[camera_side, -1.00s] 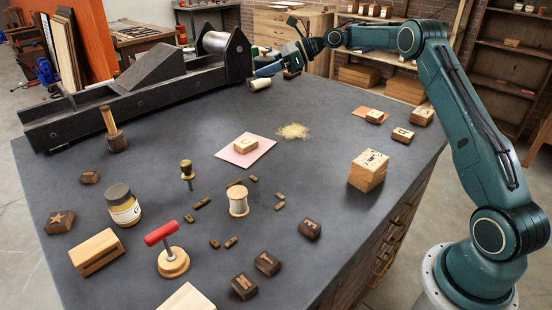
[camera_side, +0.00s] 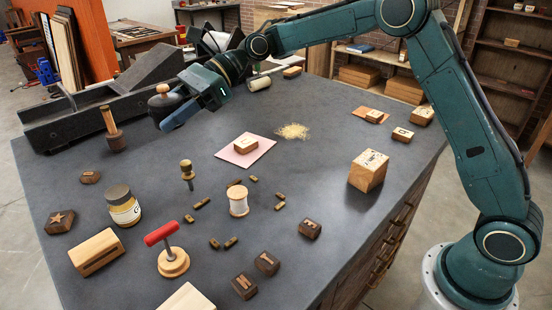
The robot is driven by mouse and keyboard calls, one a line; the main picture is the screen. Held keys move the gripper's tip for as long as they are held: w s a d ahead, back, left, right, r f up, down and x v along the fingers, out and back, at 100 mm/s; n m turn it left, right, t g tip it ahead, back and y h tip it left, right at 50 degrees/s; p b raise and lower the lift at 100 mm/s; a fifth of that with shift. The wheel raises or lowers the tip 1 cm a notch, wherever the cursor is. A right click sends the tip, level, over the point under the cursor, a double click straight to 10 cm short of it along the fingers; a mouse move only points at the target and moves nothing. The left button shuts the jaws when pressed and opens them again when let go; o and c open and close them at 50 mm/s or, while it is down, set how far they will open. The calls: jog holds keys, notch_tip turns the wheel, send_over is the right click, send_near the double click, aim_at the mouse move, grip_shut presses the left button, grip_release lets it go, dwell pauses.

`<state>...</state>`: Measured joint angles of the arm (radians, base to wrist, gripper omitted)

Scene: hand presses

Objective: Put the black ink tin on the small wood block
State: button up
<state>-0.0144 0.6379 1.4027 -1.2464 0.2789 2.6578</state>
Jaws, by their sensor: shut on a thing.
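My gripper (camera_side: 184,112) is at the upper left, above the table next to the press. It is shut on a dark, round, squat thing with a brown knob-like top (camera_side: 163,108), which I take to be the black ink tin. The arm and gripper hide its right side. Several small wood blocks are in view: one on a pink sheet (camera_side: 246,144), one on an orange sheet (camera_side: 374,116), and one at the far edge (camera_side: 292,72). I cannot tell which of them is the task's block.
The dark press (camera_side: 75,118) runs along the back left. A wood-handled tool (camera_side: 112,130) stands near the gripper. A labelled jar (camera_side: 123,207), a red-handled tool (camera_side: 168,250), a spool (camera_side: 238,201) and dark stamp blocks crowd the front.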

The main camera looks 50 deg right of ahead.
jog(key=s+a+r+n+g, duration=0.1)
jog(key=s+a+n+g, duration=0.2)
jog(key=s+a, duration=0.7)
jog(key=n+g, duration=0.2)
jog(key=g, duration=0.1)
send_over(174, 309)
jog(key=s, duration=0.1)
jog(key=f, duration=1.5)
jog(key=shift+s+a+f, duration=0.1)
jog(key=shift+s+f, duration=0.1)
jog(key=shift+f, duration=0.1)
jog(key=shift+f, duration=2)
jog(key=shift+f, duration=0.1)
jog(key=o, duration=1.1)
jog(key=shift+o, duration=0.2)
